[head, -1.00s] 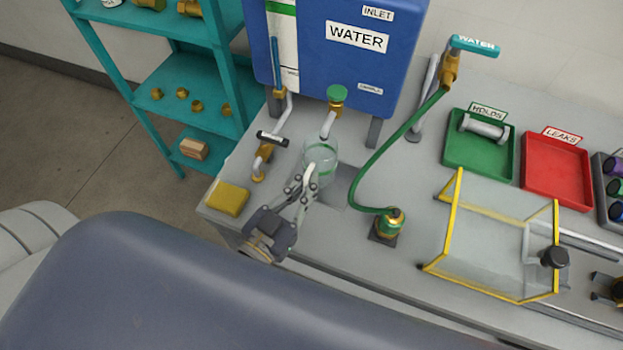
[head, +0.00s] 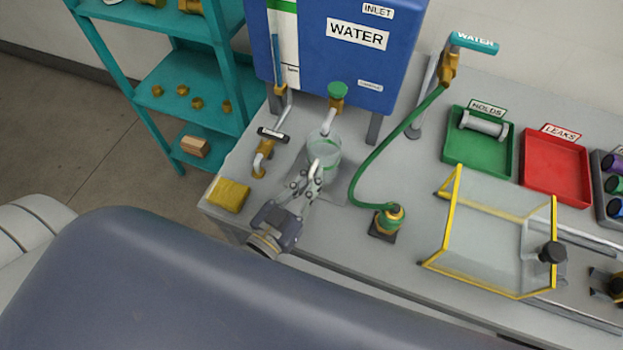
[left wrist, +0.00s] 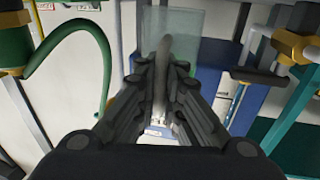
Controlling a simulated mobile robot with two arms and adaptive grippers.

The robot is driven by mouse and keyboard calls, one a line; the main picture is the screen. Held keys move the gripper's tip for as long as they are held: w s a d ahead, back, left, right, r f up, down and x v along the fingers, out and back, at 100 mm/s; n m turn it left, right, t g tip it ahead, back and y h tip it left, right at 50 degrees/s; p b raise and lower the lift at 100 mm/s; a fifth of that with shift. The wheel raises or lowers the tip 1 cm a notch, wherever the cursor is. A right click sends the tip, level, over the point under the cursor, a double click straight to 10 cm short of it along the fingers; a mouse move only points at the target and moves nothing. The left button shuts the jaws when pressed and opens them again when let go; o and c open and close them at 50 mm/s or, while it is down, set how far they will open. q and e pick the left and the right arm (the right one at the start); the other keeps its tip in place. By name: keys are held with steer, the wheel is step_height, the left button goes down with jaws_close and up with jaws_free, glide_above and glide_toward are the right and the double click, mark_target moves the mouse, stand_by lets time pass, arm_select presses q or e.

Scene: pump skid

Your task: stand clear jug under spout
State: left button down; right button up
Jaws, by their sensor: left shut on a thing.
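The clear jug (head: 324,146) has a green band and stands upright, or nearly so, at the blue water tank's spout (head: 329,121). The spout's lower end is at the jug's rim; I cannot tell whether the jug's base touches the surface. My left gripper (head: 312,178) is shut on the jug's handle (head: 316,172) from the front. In the left wrist view the handle (left wrist: 160,75) runs between the fingers (left wrist: 160,92), with the clear jug wall (left wrist: 190,24) beyond. The right gripper is not in view.
A yellow sponge (head: 228,195) lies at the bench's left front. A brass tap (head: 262,158) stands left of the jug. A green hose (head: 368,165) curves close on its right to a brass fitting (head: 389,221). A yellow-edged clear guard (head: 490,240) stands farther right.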

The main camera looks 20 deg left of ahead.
arm_select(q)
steer(key=c, duration=1.7)
jaws_free()
steer(key=shift+s+f, duration=0.15)
steer(key=shift+f, duration=0.6)
steer(key=shift+r, duration=0.3)
steer(key=v, duration=0.3)
steer(key=b+v, duration=0.1)
steer(key=v, duration=0.2)
steer(key=r+b+v, duration=0.1)
steer(key=v, duration=0.3)
steer(key=shift+s+a+r, duration=0.2)
steer(key=shift+s+a, duration=0.05)
steer(key=shift+s, duration=0.5)
steer(key=o, duration=1.7)
